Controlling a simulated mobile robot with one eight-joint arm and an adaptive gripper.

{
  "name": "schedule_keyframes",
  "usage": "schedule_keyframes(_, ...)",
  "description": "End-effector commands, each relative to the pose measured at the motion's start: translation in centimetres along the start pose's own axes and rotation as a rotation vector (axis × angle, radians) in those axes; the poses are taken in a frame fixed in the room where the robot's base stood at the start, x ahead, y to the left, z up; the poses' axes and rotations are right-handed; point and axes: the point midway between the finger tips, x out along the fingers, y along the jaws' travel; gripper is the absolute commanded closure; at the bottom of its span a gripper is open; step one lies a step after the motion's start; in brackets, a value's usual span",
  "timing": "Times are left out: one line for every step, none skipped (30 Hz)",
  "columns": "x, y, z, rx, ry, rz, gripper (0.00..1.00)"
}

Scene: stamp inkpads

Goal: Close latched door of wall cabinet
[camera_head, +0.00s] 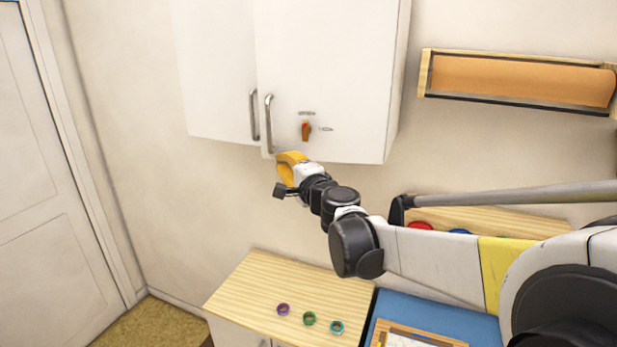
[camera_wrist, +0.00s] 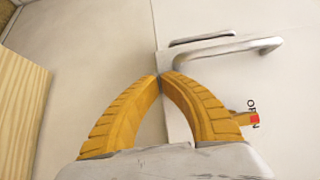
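The white wall cabinet has two doors, left (camera_head: 215,75) and right (camera_head: 335,75), each with a metal bar handle. The right door stands slightly ajar, its edge forward of the left door; the edge also shows in the wrist view (camera_wrist: 175,125). Its orange-red latch knob (camera_head: 306,131) points down between small printed labels and shows in the wrist view (camera_wrist: 250,119). My gripper (camera_head: 290,165) has yellow fingers, tips together and empty, just below the right door's lower handle end. In the wrist view its tips (camera_wrist: 162,76) overlap the door's edge; contact cannot be told.
The right door's handle (camera_head: 268,122) and left door's handle (camera_head: 254,115) stand close together above my gripper. A wooden-topped counter (camera_head: 245,290) below holds several colored rings. A cork-faced wooden shelf (camera_head: 520,82) is on the wall at right. A room door (camera_head: 45,170) is at left.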

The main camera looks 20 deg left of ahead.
Motion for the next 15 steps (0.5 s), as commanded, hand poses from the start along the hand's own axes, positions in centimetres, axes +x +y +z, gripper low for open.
schedule_keyframes(0.9,0.1,-0.6,0.0,0.001,0.0,1.0)
schedule_keyframes(1.3,0.1,-0.9,0.0,0.001,0.0,1.0)
schedule_keyframes(1.9,0.1,-1.3,0.0,0.001,0.0,1.0)
schedule_keyframes(2.3,0.1,-1.6,0.0,0.001,0.0,1.0)
schedule_keyframes(2.7,0.1,-1.9,0.0,0.002,0.0,1.0)
schedule_keyframes(3.1,0.1,-2.3,0.0,0.002,0.0,1.0)
schedule_keyframes(3.4,0.1,-2.6,0.0,0.002,0.0,1.0)
schedule_keyframes(3.7,0.1,-2.8,0.0,0.001,0.0,1.0)
schedule_keyframes(4.1,0.1,-3.1,0.0,0.001,0.0,1.0)
schedule_keyframes(4.3,0.1,-3.3,0.0,0.0,0.0,1.0)
schedule_keyframes(4.5,0.1,-3.5,0.0,0.0,0.0,1.0)
schedule_keyframes(4.8,0.0,-3.8,0.0,0.0,0.0,1.0)
schedule_keyframes(4.9,0.0,-3.9,0.0,0.0,0.0,1.0)
schedule_keyframes(5.1,0.0,-4.1,0.0,0.0,0.0,1.0)
schedule_keyframes(5.2,0.0,-4.3,0.0,0.0,0.0,1.0)
